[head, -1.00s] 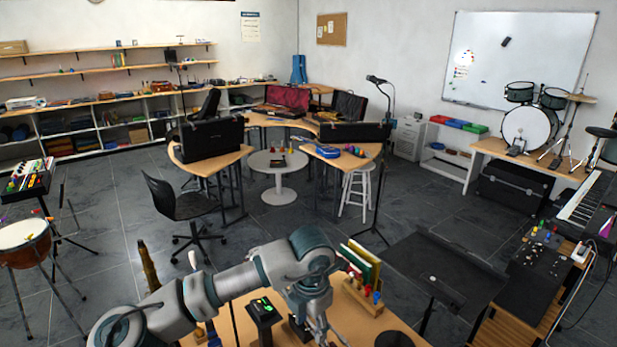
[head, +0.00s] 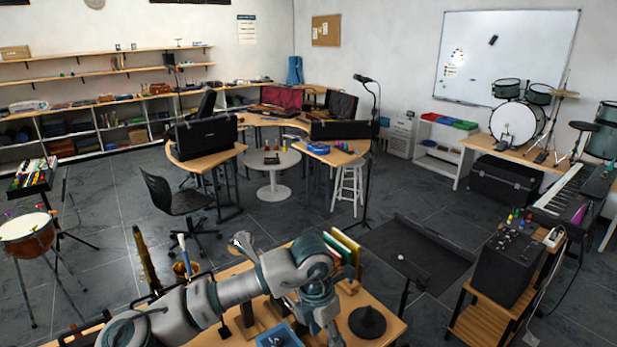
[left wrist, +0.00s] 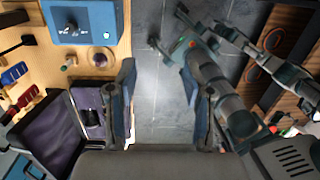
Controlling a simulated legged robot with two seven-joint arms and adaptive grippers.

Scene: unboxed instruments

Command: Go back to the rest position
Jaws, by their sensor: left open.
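My left arm (head: 240,287) reaches in from the lower left of the head view, over the near wooden table. Its wrist end hangs over the table, close to the bottom edge, and the fingers are hard to make out there. In the left wrist view my left gripper (left wrist: 163,108) has its two fingers apart, with only grey floor between them. It holds nothing. Grey jointed links, which look like part of my own body, cross the right half of that view. My right gripper cannot be picked out in either view.
The near table (head: 395,322) bears a blue box (head: 279,335), also in the left wrist view (left wrist: 80,20), a dark round stand (head: 367,321) and coloured books (head: 345,246). A black music stand (head: 415,252) and a black amplifier (head: 505,262) stand to the right. Open floor lies beyond the table.

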